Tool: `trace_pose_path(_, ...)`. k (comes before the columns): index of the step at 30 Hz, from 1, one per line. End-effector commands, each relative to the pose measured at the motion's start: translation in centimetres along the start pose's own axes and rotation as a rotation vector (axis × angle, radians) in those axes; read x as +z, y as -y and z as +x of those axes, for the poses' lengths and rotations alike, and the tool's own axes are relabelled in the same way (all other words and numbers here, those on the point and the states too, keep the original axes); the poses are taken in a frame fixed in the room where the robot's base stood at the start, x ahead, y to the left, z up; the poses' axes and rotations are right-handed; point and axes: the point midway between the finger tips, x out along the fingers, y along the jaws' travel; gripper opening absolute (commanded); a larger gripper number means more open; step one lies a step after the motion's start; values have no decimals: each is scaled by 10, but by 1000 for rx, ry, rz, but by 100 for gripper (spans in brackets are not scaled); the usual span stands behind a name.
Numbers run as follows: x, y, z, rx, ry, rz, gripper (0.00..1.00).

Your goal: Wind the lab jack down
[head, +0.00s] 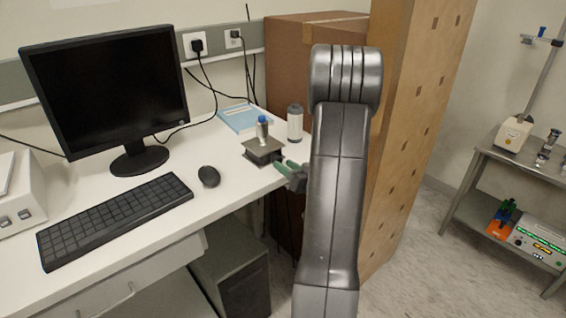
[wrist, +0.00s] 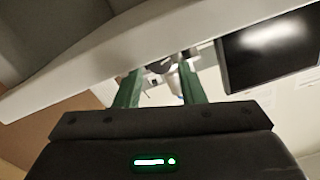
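The lab jack (head: 264,152) stands on the white desk near its right edge, with a dark top plate. A small vial with a blue cap (head: 262,130) stands upright on it. My gripper (head: 286,166) is at the desk edge, just right of and in front of the jack, its green fingers pointing at it. In the wrist view my gripper (wrist: 160,80) has its two fingers apart. A small grey and dark part, likely of the jack, shows between and beyond them; I cannot tell if they touch it. The jack's knob is not clearly seen.
A white canister (head: 295,123) stands behind right of the jack, and a blue booklet (head: 240,118) lies behind it. The mouse (head: 208,176), keyboard (head: 115,220) and monitor (head: 108,95) are to the left. A tall wooden cabinet (head: 412,120) stands right of my arm.

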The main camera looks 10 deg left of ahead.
Motion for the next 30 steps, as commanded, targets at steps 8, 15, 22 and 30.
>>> trace_pose_path(8, 0, 0, 20, 0, 0, 1, 36)
trace_pose_path(15, 0, 0, 20, 1, 0, 0, 36)
trace_pose_path(22, 0, 0, 20, 1, 0, 0, 4)
trace_pose_path(30, 5, -2, 20, 0, -2, -85, 4)
